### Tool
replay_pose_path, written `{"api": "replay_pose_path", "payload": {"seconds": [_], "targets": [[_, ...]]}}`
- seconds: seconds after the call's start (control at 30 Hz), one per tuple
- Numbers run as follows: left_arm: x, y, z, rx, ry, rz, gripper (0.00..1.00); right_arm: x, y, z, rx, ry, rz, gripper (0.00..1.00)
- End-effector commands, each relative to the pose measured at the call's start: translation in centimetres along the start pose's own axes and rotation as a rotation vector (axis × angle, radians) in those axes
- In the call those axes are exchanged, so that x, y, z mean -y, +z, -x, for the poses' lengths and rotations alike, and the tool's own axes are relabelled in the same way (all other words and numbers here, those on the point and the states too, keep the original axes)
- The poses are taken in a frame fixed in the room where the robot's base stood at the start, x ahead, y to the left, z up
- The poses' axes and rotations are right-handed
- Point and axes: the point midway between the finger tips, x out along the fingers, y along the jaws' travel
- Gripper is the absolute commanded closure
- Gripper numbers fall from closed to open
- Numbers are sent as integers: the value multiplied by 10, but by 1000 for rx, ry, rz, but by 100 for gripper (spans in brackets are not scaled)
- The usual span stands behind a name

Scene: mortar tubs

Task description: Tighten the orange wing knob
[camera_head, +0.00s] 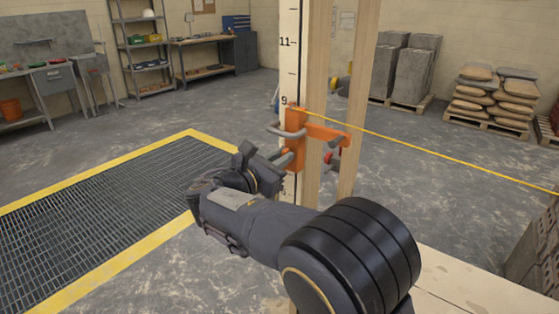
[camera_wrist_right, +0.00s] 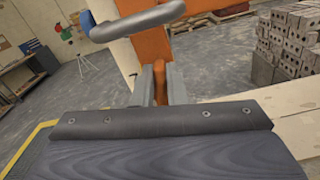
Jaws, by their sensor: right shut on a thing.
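An orange clamp bracket (camera_head: 296,135) with grey bar handles is fixed on an upright measuring staff (camera_head: 289,60) beside wooden posts. My right gripper (camera_head: 283,160) reaches up to the bracket's lower left side. In the right wrist view, my right gripper (camera_wrist_right: 161,88) is shut on the orange wing knob (camera_wrist_right: 160,76), which shows as a narrow orange piece between the two fingers. Above it is a grey bent handle (camera_wrist_right: 135,20) of the bracket. In the head view the knob is hidden by the gripper. My left gripper is not in view.
A yellow string (camera_head: 430,148) runs from the bracket to the right. Wooden posts (camera_head: 352,90) stand just behind the bracket. A yellow-edged floor grate (camera_head: 90,220) lies at left. Stacked blocks (camera_wrist_right: 285,45) and pallets of bags (camera_head: 497,95) stand at right.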

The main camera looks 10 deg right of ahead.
Motion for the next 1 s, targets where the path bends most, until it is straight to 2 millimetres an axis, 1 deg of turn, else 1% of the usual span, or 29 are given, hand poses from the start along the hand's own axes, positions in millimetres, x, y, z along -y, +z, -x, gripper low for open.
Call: {"api": "replay_pose_path", "payload": {"seconds": [0.03, 0.47, 1.0], "targets": [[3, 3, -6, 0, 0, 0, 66, 1, -4, 0, -3, 1, -42, 100], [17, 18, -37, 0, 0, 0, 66, 8, -7, 0, -2, 3, -453, 100], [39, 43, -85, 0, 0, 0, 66, 14, -12, 1, -2, 8, -965, 100]]}}
